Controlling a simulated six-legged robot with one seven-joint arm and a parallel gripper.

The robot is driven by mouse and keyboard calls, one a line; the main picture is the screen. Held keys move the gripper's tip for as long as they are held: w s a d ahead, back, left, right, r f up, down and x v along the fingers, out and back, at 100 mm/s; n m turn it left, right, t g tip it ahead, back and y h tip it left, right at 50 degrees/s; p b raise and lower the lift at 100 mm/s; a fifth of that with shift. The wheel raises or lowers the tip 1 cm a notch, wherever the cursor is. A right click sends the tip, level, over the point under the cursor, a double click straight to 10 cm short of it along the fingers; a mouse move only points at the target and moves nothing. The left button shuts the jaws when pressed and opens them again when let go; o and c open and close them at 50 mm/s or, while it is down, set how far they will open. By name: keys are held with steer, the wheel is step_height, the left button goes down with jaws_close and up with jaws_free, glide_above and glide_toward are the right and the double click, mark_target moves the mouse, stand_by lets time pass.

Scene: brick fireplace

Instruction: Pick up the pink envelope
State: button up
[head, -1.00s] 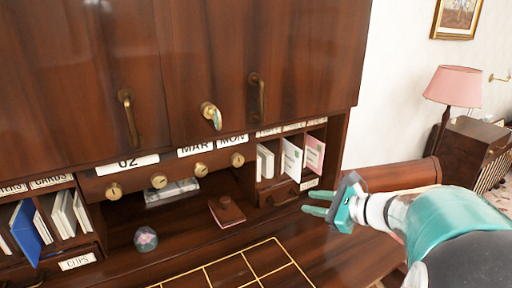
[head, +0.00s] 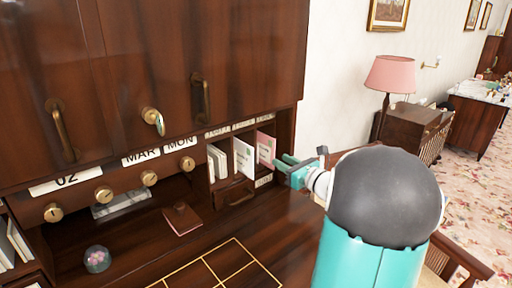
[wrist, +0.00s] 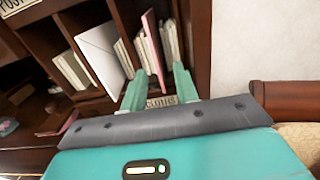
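The pink envelope (head: 265,148) stands upright in the rightmost pigeonhole of the desk, beside a white envelope (head: 243,158) in the compartment to its left. In the wrist view the pink envelope (wrist: 154,48) shows edge-on, sticking out past other papers. My gripper (head: 283,163) is at the front of that pigeonhole, close to the envelope's right side in the head view. In the wrist view my gripper (wrist: 159,84) has its two teal fingers apart with nothing held. The envelope is ahead, roughly between the fingertips; its lower part is partly hidden, and I cannot tell whether they touch.
Wooden dividers and the desk's right side wall (wrist: 198,45) stand close around the fingers. A small drawer (head: 234,194) lies below the pigeonholes. A pink lamp (head: 390,74) stands on a cabinet at right. The desktop's gold-lined grid (head: 222,262) is clear.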

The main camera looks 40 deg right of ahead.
mark_target(268, 154)
steer(key=w, duration=0.7)
steer(key=shift+a, duration=0.3)
jaws_close()
